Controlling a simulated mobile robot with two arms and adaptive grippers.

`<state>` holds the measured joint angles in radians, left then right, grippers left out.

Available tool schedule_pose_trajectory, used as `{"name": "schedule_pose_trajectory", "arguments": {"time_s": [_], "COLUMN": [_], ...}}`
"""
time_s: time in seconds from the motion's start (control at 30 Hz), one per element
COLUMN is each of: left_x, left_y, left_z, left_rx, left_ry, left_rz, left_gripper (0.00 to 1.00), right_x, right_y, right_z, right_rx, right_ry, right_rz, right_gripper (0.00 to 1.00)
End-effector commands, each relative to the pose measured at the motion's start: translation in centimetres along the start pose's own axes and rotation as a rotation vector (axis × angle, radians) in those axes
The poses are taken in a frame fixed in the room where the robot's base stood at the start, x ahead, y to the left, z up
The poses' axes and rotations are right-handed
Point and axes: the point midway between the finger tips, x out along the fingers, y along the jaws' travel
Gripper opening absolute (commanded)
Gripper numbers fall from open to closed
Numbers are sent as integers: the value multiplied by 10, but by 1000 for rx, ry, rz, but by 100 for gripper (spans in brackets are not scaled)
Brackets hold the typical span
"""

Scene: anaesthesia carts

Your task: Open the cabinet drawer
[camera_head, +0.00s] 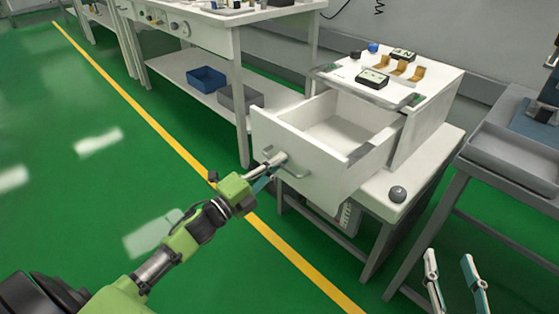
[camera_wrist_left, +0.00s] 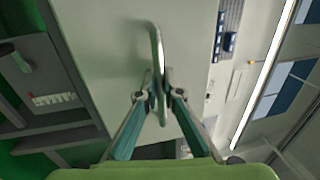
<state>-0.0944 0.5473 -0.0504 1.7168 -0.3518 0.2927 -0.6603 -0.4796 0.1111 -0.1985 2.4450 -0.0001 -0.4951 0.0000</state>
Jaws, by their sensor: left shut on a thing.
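The white cabinet drawer (camera_head: 318,143) stands pulled well out of its white cabinet (camera_head: 425,128) in the head view, and its inside looks empty. My left gripper (camera_head: 277,163) is at the drawer's front, shut on the metal bar handle (camera_head: 295,172). In the left wrist view the handle (camera_wrist_left: 157,50) runs between the two fingers (camera_wrist_left: 158,98), against the pale drawer front (camera_wrist_left: 185,55). My right gripper (camera_head: 454,268) shows at the lower right of the head view, with its two fingers apart and nothing between them, away from the cabinet.
The cabinet stands on a white table (camera_head: 425,180) with a grey ball-like knob (camera_head: 397,194) near its edge. Small items, including a black box (camera_head: 372,79), lie on the cabinet top. A grey bench (camera_head: 505,165) stands right. Green floor (camera_head: 120,190) lies open at left.

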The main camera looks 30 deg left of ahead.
Motion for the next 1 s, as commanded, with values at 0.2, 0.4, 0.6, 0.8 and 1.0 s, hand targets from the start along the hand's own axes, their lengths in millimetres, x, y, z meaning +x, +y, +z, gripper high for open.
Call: {"name": "schedule_pose_trajectory", "arguments": {"time_s": [0.2,0.4,0.6,0.8,1.0], "left_x": [0,0,-1,-17,-53], "left_y": [1,1,1,2,2], "left_z": [-1,0,0,0,-1], "left_rx": [-1,-1,0,-1,-1], "left_ry": [1,0,0,-2,-1], "left_rz": [2,2,1,4,5], "left_gripper": [0,14,14,14,14], "right_x": [0,0,0,0,0], "right_y": [0,0,0,0,0], "right_z": [0,0,0,0,0], "right_rx": [0,0,0,0,0], "right_ry": [1,2,2,2,2], "right_rz": [0,1,-1,-1,-1], "right_gripper": [40,40,40,40,40]}}
